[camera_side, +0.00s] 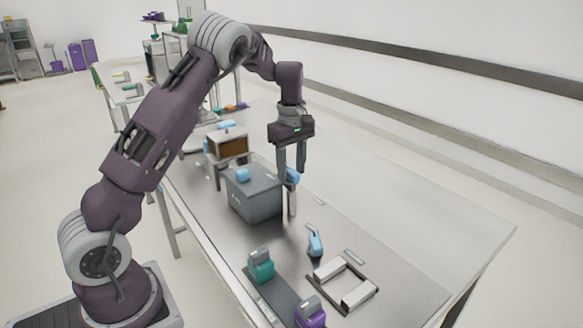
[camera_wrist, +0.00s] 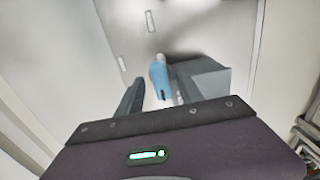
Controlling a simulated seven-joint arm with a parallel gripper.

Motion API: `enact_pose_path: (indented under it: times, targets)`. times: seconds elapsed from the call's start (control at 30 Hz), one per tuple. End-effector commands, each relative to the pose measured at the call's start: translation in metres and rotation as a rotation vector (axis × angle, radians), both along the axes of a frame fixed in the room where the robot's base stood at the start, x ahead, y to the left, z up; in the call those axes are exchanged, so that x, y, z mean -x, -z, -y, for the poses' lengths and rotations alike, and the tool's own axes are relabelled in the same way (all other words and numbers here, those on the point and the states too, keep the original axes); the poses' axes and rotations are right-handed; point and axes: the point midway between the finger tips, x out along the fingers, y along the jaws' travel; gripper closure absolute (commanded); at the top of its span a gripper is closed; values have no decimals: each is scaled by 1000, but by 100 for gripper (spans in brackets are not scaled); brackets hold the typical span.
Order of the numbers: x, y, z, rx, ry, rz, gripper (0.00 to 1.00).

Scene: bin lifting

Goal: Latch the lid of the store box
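The store box (camera_side: 256,203) is a grey box on the steel table, with its lid (camera_side: 250,181) down on top and a light-blue knob (camera_side: 242,174) on the lid. A blue handle (camera_side: 293,175) on a pale upright stands at the box's right side. My gripper (camera_side: 291,168) points down just above this handle, fingers apart and nothing held. In the wrist view, a blue part (camera_wrist: 159,77) shows between the fingers (camera_wrist: 155,95), beside a grey box-like shape (camera_wrist: 205,76). I cannot tell whether the fingers touch the handle.
A teal block (camera_side: 261,265) and a purple block (camera_side: 310,312) sit on a dark strip at the near edge. A brown-fronted box (camera_side: 229,145) stands behind. The table's right side is clear.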

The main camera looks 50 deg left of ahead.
Motion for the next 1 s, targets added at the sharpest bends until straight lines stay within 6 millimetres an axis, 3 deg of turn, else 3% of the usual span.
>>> enact_pose_path:
  times: [0.2, 0.5, 0.6, 1.0]
  targets:
    - [0, -4, 0, 0, 2, 0, 56]
    - [0, -60, 0, -2, 1, 2, 56]
    - [0, -69, 0, -1, 0, 1, 56]
    - [1, -71, 0, 1, 2, 0, 56]
